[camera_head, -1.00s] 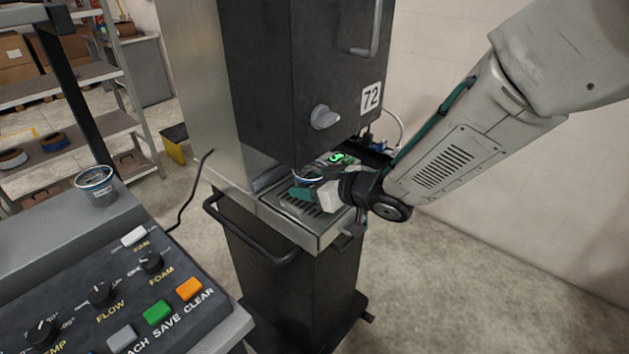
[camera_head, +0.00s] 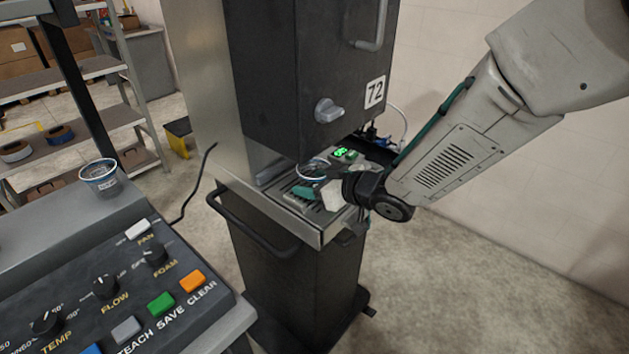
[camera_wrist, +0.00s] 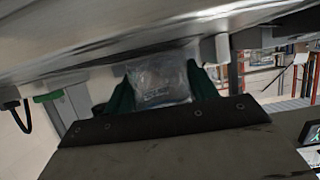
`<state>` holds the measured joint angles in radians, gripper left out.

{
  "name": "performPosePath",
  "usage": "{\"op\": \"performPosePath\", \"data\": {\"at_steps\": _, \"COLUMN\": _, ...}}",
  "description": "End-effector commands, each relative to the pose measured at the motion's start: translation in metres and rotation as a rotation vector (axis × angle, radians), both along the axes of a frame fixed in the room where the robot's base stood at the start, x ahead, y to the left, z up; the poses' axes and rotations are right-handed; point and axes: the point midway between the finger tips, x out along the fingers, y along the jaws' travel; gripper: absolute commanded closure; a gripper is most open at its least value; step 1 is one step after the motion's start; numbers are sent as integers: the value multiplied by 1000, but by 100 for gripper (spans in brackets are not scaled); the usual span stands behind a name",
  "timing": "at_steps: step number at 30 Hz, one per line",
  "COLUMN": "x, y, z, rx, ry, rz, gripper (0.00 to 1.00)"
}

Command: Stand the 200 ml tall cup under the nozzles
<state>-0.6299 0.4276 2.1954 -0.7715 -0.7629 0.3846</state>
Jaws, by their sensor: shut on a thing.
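My gripper (camera_head: 309,187) has teal fingers and reaches in from the right under the dark dispenser head (camera_head: 290,80). It is shut on a clear cup (camera_head: 313,168), whose rim shows just above the fingers. In the wrist view the clear cup (camera_wrist: 160,80) sits between the two teal fingers, with faint print on its side. The drip tray (camera_head: 310,232) with its slotted grate lies below. I cannot tell whether the cup's base touches the grate. In the wrist view a pale nozzle (camera_wrist: 215,48) hangs to the right of the cup; the head hides the nozzles in the head view.
Another printed cup (camera_head: 100,178) stands on the grey console (camera_head: 35,232) at the left, above knobs and coloured buttons. A small green-lit display (camera_head: 343,152) is behind the cup. A handle bar (camera_head: 250,230) juts from the cabinet front. Shelves (camera_head: 70,150) stand far left.

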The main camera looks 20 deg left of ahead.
Motion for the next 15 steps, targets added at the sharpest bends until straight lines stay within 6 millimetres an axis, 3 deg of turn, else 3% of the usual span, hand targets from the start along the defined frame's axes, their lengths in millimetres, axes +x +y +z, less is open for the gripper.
{"op": "performPosePath", "data": {"at_steps": 5, "x": 0, "y": 0, "z": -4, "rx": -1, "ry": 0, "rz": 0, "gripper": 64}}
{"op": "performPosePath", "data": {"at_steps": 6, "x": 0, "y": 0, "z": -4, "rx": -1, "ry": 0, "rz": 0, "gripper": 31}}
{"op": "performPosePath", "data": {"at_steps": 8, "x": 0, "y": 0, "z": -4, "rx": -1, "ry": 0, "rz": 0, "gripper": 17}}
{"op": "performPosePath", "data": {"at_steps": 15, "x": 0, "y": 0, "z": -3, "rx": -1, "ry": 0, "rz": 1, "gripper": 17}}
